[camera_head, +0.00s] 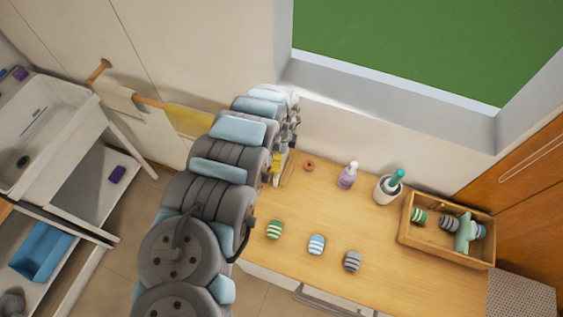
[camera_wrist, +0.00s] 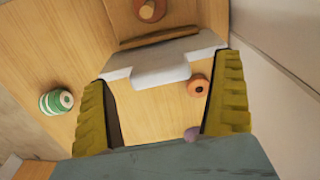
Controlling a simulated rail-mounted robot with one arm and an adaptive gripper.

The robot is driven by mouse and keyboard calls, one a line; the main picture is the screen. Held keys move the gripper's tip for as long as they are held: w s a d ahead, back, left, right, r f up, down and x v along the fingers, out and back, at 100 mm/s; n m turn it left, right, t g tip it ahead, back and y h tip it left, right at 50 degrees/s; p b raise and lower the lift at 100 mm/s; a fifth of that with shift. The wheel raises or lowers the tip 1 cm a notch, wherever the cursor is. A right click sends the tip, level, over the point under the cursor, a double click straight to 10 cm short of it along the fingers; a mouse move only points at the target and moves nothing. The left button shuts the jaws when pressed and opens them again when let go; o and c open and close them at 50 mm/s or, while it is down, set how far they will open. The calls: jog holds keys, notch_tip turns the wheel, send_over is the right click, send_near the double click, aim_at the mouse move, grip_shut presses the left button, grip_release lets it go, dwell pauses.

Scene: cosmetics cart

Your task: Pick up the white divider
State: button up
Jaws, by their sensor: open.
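A white, stepped piece that looks like the white divider (camera_wrist: 160,66) shows in the wrist view. It spans the gap between the tips of my yellow fingers, over the wooden surface. My gripper (camera_wrist: 163,74) is open, one finger at each end of the divider. I cannot tell whether the fingers touch it. In the head view, my arm hides most of my gripper; only a bit of yellow finger (camera_head: 276,162) shows at the counter's left end.
An orange ring (camera_wrist: 197,85) lies close to the right finger. A green-striped jar (camera_wrist: 57,101) stands to the left. On the counter are a blue-striped jar (camera_head: 316,244), grey jar (camera_head: 352,261), pump bottle (camera_head: 347,175), white cup (camera_head: 387,190) and wooden box (camera_head: 440,247).

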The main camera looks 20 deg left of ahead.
jog(key=shift+f, duration=0.7)
jog(key=c, duration=1.3)
jog(key=shift+r, duration=0.2)
